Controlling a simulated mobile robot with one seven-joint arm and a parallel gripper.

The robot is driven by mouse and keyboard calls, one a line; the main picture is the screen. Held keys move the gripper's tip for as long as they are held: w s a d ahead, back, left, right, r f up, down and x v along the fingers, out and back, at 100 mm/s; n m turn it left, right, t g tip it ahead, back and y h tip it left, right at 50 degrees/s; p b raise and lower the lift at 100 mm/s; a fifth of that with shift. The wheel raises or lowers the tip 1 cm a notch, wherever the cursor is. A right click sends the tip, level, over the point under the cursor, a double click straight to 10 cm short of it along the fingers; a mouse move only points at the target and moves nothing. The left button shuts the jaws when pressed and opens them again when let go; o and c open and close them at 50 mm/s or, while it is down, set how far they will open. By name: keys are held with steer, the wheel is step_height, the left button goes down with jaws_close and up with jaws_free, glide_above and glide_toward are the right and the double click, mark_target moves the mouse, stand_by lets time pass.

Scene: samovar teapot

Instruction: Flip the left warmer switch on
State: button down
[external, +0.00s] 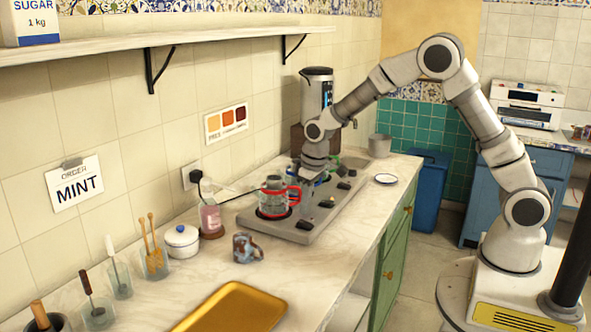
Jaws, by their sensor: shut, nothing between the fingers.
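A small dark switch (306,223) shows on the base's front strip, right of this teapot. Other dark switches (343,186) sit farther along the strip. My gripper (309,207) points down over the base, just right of the teapot and close above the left switch. It is shut and empty. I cannot tell whether it touches the switch, or which way the switch is set.
A patterned mug (246,248), a white lidded pot (182,241) and a gold tray (235,307) stand left of the base. Behind my arm is a tall samovar (316,92). A small plate (386,179) lies at the right. The front counter strip is clear.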

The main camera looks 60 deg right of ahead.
mark_target(302, 223)
steer(key=shift+w+f, duration=0.15)
steer(key=shift+f, duration=0.6)
steer(key=shift+w+f, duration=0.15)
steer(key=shift+f, duration=0.55)
steer(key=shift+w+g+p, duration=0.1)
steer(key=shift+g+p, duration=0.2)
steer(key=shift+p, duration=0.3)
steer(key=shift+f, duration=0.2)
steer(key=shift+s+r+b, duration=0.1)
steer(key=shift+s+b, duration=0.25)
steer(key=shift+s, duration=0.45)
steer(key=shift+r, duration=0.1)
